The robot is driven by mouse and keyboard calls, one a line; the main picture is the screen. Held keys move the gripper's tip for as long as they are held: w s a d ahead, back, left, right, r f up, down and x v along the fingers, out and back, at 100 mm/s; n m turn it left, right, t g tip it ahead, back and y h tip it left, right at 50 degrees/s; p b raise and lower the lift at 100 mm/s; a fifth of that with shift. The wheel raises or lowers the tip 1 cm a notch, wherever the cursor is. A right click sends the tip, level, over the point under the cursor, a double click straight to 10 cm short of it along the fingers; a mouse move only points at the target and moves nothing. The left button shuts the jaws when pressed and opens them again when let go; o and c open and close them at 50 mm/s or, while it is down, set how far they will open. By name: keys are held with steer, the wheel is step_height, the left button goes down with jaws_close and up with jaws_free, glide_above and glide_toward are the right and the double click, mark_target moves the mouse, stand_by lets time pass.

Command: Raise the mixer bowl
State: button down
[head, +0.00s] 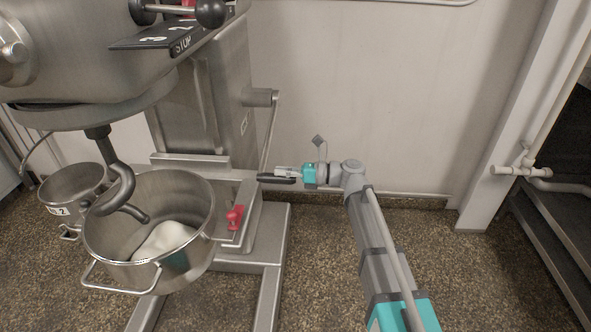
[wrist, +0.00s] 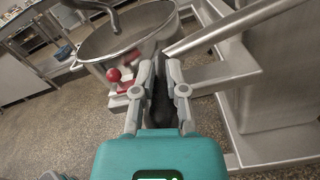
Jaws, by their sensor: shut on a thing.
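The steel mixer bowl (head: 185,190) hangs in its cradle low on the mixer, with pale dough (head: 165,237) in it. The dough hook (head: 122,188) reaches down into the bowl's mouth. A steel lever (head: 269,135) runs down from a hub on the mixer column to a black grip (head: 276,179). My gripper (head: 285,173) is shut on this black grip, right of the bowl. In the wrist view the dark grip (wrist: 160,100) lies between the two fingers, and the bowl (wrist: 120,42) shows beyond them.
A red knob (head: 235,217) stands on the cradle at the bowl's right. A smaller steel pot (head: 72,187) is behind the bowl at left. A wall (head: 350,90) is close behind my gripper. A white pipe (head: 520,170) and dark rack are at right. Floor (head: 470,285) is clear at front right.

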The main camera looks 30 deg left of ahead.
steer(key=c, duration=1.3)
jaws_free()
steer(key=shift+d+r+b, duration=0.15)
steer(key=shift+b, duration=0.2)
steer(key=o, duration=1)
steer(key=shift+s+a, duration=0.25)
steer(key=shift+s, duration=0.2)
steer(key=v, duration=1.2)
